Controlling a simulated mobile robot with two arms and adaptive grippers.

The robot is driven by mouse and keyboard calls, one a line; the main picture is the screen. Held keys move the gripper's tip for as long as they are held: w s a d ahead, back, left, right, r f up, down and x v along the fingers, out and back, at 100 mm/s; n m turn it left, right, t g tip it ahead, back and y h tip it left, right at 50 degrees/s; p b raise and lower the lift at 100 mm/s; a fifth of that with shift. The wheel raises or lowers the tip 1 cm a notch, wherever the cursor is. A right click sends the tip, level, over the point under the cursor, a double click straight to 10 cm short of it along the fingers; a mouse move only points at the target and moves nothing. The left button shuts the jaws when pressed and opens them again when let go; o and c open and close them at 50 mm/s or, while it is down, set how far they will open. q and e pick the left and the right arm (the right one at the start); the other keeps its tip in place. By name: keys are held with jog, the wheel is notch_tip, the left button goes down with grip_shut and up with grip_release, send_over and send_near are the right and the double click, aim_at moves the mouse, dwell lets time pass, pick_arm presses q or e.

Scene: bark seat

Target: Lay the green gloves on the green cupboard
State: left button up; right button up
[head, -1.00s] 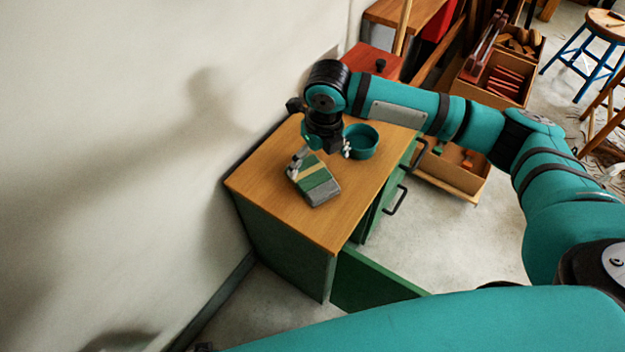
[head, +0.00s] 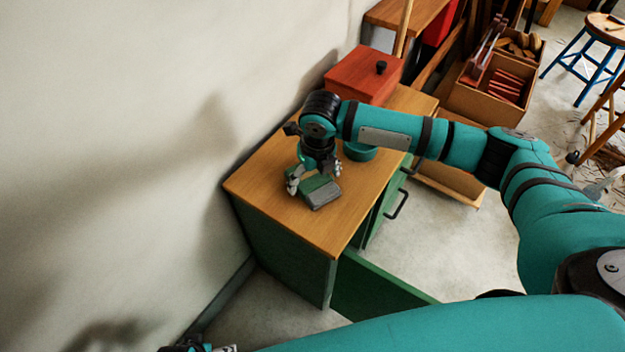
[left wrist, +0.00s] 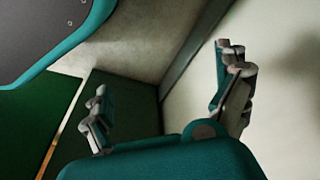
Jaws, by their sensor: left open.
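The green gloves (head: 323,195), a flat folded bundle with a grey end, lie on the wooden top of the green cupboard (head: 288,258). My right gripper (head: 314,181) is low over them, its fingers spread on either side. It hides part of the bundle; whether the fingers touch it I cannot tell. My left gripper (left wrist: 165,95) is open and empty in the left wrist view, over the floor by the wall. Only a bit of it shows at the bottom edge of the head view.
A teal bowl (head: 358,152), partly behind my right arm, and a red box (head: 362,75) stand farther back on the top. A green cupboard door (head: 378,287) stands open at the front. The wall is close on the left. The top's near end is clear.

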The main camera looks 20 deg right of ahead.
jog(key=c, duration=0.7)
jog(key=shift+r, duration=0.15)
